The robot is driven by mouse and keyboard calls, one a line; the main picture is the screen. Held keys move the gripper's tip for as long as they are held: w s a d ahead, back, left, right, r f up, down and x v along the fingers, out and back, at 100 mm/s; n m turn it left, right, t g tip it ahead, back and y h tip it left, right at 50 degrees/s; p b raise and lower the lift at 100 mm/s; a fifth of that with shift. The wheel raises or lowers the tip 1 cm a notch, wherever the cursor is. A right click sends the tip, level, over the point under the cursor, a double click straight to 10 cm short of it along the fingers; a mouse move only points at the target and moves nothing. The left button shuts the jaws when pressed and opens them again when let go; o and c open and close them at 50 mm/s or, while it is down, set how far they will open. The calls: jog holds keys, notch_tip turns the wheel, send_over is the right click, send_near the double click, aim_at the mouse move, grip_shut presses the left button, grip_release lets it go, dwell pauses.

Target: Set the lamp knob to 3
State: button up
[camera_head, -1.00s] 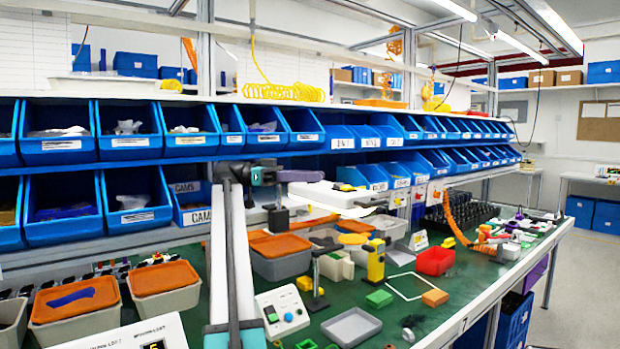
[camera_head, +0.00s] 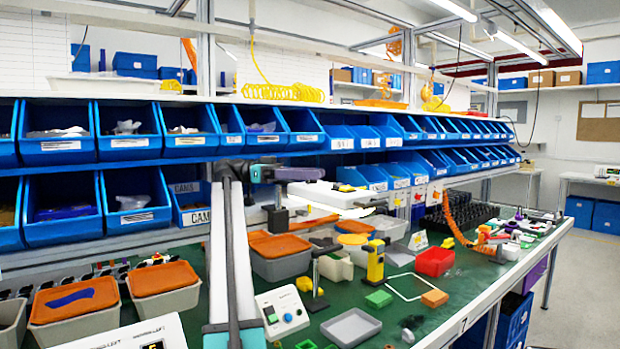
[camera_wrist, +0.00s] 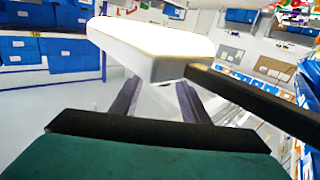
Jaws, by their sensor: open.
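I cannot pick out the lamp knob or its numbers in either view. A white lamp-like head (camera_head: 328,194) hangs on a dark stand over the bench. A bright white slab in the wrist view (camera_wrist: 155,48), with a dark bar at its right, is probably that same head. My gripper (camera_wrist: 160,84) is open and empty, its two dark fingers below and partly behind the slab in the picture. In the head view my gripper (camera_head: 302,174) is small, close above the lamp head's left end. I cannot tell whether they touch.
A white control box (camera_head: 282,312) with green, white and blue round parts stands on the green bench. A white panel with a small display (camera_head: 135,336) is at lower left. Lidded bins (camera_head: 75,298), a yellow-black post (camera_head: 375,262) and a red bin (camera_head: 435,261) crowd the bench.

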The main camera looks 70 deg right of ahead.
notch_tip(320, 180, up, 3)
jog(key=shift+f, duration=0.15)
jog(key=s+a, duration=0.2)
jog(key=a, duration=0.5)
jog(key=s+a+r, duration=0.1)
jog(key=s+a, duration=0.2)
jog(key=a, duration=0.5)
jog(key=shift+s+r, duration=0.25)
jog(key=shift+s, duration=0.1)
jog(key=shift+r, duration=0.1)
